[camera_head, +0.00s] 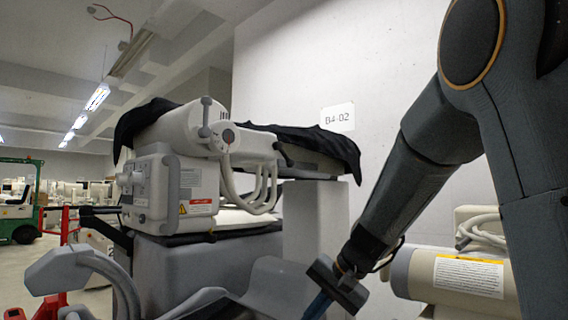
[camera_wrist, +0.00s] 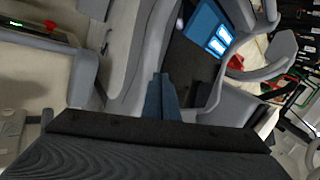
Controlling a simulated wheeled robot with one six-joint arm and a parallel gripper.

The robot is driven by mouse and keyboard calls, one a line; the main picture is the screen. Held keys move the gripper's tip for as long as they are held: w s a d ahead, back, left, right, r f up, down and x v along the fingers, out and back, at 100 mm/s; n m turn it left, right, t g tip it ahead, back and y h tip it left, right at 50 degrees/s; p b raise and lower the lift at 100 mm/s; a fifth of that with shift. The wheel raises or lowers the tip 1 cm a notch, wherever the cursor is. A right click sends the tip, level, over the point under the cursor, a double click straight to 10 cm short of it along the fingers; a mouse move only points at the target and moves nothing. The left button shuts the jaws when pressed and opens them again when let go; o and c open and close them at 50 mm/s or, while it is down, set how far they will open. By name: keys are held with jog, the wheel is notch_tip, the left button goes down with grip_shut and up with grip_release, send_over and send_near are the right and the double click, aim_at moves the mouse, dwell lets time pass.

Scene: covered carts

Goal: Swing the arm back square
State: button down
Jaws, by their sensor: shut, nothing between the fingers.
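My arm comes in from the upper right of the head view and slants down to the left. My gripper shows at the bottom of the head view (camera_head: 318,306), partly cut off by the frame edge. In the wrist view the blue fingers (camera_wrist: 160,92) are together and point up the picture, with nothing between them. A covered cart (camera_head: 240,170) with white machine parts and a black cloth (camera_head: 300,142) stands to the left of my arm.
A pale wall with a sign (camera_head: 338,117) closes the back. A green forklift (camera_head: 18,200) and red frame parts (camera_head: 66,228) are at the left. Grey curved parts (camera_head: 80,268) lie low in front.

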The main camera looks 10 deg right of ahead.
jog(key=w+d+r+m+t+y+p, duration=0.1)
jog(key=w+d+r+t+y, duration=0.3)
jog(key=r, duration=0.9)
jog(key=w+d+r+m+t+p, duration=0.15)
jog(key=w+r, duration=0.45)
jog(key=r, duration=0.7)
jog(key=w+d+r+m+t+y, duration=0.15)
jog(key=w+d+r+t, duration=0.35)
jog(key=r, duration=0.9)
jog(key=w+a+n+g+p, duration=0.1)
jog(key=w+a+p, duration=0.5)
jog(key=w+a, duration=0.4)
jog(key=shift+x, duration=0.75)
jog(key=shift+w+d+f, duration=0.1)
jog(key=shift+w+d, duration=0.05)
jog(key=shift+w, duration=0.05)
